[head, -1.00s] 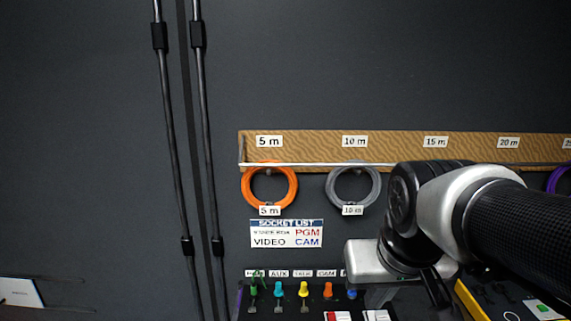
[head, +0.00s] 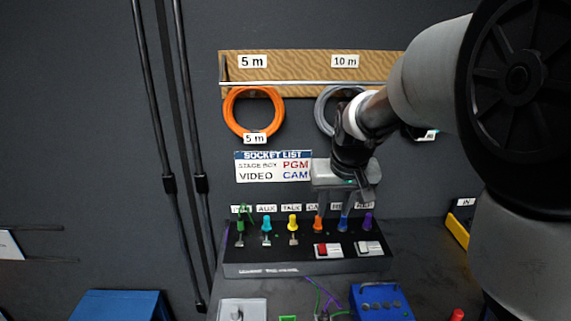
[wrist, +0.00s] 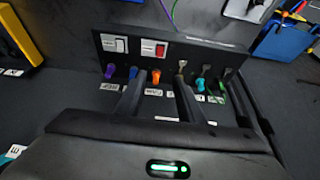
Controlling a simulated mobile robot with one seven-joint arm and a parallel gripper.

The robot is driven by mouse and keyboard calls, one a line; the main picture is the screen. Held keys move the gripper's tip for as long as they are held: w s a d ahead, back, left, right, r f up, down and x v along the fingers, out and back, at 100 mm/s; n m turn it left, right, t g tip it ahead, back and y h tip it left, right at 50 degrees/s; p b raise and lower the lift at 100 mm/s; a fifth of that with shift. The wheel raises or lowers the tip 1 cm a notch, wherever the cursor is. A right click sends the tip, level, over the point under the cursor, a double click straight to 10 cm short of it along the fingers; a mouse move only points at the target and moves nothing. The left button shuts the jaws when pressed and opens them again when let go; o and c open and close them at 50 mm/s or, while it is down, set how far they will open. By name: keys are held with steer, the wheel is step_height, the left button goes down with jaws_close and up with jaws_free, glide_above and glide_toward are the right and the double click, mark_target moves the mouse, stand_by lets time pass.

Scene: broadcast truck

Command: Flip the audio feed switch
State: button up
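A dark panel (head: 300,267) stands on the bench, with two rocker switches on its front part. One is a red switch (head: 328,251), the other a white switch (head: 368,248). The wrist view shows the red switch (wrist: 154,48) and the white switch (wrist: 115,44) beyond my fingertips. Their small labels are too small to read, so I cannot tell which is the audio feed switch. My gripper (head: 335,208) points down over the back row of plugs. In the wrist view its two fingers (wrist: 157,90) are apart with nothing held between them.
A row of coloured plugs, including a yellow plug (head: 293,222) and an orange plug (wrist: 156,76), stands close to my fingers. Coiled cables such as the orange coil (head: 229,108) hang behind. A blue box (head: 380,300) and loose cables lie in front of the panel.

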mark_target(322, 244)
steer(key=x, duration=0.6)
steer(key=b+x, duration=0.1)
steer(key=x, duration=0.6)
steer(key=b+x, duration=0.1)
steer(key=x, duration=0.5)
steer(key=shift+w+f, duration=0.2)
steer(key=shift+w, duration=0.2)
